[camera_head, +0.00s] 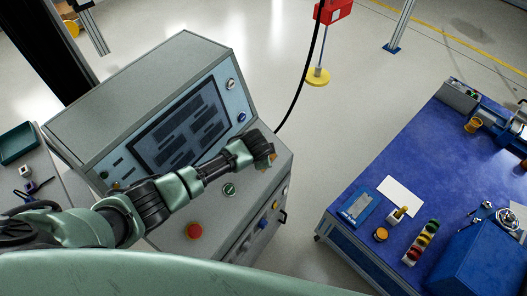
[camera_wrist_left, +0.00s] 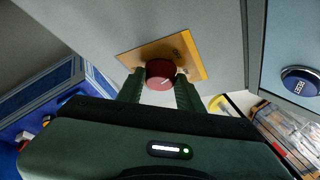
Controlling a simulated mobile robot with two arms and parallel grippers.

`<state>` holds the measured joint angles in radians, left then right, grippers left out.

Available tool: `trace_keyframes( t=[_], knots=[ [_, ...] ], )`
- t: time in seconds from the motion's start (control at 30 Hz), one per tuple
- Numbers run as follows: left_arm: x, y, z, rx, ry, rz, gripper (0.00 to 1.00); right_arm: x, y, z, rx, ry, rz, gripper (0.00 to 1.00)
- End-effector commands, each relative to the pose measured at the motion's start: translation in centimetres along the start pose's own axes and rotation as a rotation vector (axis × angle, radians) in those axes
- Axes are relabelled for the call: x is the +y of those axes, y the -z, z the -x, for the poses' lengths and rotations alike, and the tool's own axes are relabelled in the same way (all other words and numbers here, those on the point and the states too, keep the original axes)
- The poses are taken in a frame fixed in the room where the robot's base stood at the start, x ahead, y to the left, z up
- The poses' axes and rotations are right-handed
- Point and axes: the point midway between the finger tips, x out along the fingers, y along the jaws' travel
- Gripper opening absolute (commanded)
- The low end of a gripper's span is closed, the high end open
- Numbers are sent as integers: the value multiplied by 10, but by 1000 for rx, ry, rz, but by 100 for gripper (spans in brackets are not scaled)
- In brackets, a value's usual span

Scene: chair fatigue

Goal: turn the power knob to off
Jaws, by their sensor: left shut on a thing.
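In the left wrist view a dark red round knob (camera_wrist_left: 160,74) sits on a yellow plate (camera_wrist_left: 195,60) on the grey console. My right gripper is in neither view.
The console has a dark screen (camera_head: 180,125), a red button (camera_head: 194,231) and a green-ringed control (camera_head: 229,190). A blue round button (camera_wrist_left: 299,83) is right of the knob in the wrist view. A blue workbench (camera_head: 400,165) stands to the right, with open floor between.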

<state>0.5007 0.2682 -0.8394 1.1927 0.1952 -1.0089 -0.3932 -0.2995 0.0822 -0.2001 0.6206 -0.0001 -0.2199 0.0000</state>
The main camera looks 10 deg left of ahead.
Motion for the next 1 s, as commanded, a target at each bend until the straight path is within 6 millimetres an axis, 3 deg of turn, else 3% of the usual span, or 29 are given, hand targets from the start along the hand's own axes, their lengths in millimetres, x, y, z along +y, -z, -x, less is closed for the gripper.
trace_keyframes(
  t=[0.77,0.8,0.83,0.87,1.0],
  knots=[
    [1,-1,0,-3,60,91,0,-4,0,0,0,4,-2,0],
    [1,-1,0,-3,60,91,42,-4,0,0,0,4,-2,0],
    [1,-1,0,-3,60,91,50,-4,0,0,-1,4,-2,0],
    [1,-1,0,-3,59,91,57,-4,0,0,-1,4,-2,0],
    [1,-1,0,-3,59,91,57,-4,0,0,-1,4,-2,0]
  ],
)
